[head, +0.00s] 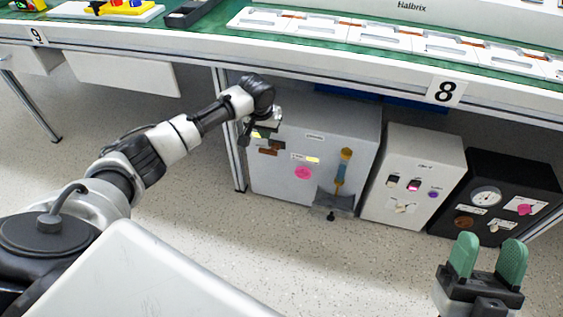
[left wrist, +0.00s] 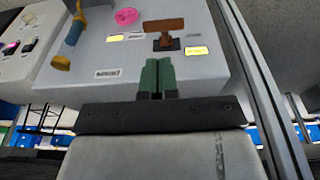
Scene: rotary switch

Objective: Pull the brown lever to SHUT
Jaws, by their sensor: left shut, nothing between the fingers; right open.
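The brown lever (head: 268,151) is on the upper left of the front of the large grey cabinet (head: 335,125). In the left wrist view the lever (left wrist: 164,25) is a brown bar on a stem with a dark base plate. A yellow label (left wrist: 197,51) and a part-yellow label (left wrist: 116,38) flank it; their words are too small to read. My left gripper (head: 262,128) is in front of the cabinet near the lever. Its green fingers (left wrist: 157,64) are shut, empty and apart from the lever. My right gripper (head: 487,258) is open and empty at the lower right.
The cabinet also carries a pink knob (head: 303,173) and a blue-and-yellow handle (head: 343,171). A white box (head: 415,165) and a black box (head: 505,180) stand to its right. The workbench edge (head: 330,78) runs above. Floor in front is clear.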

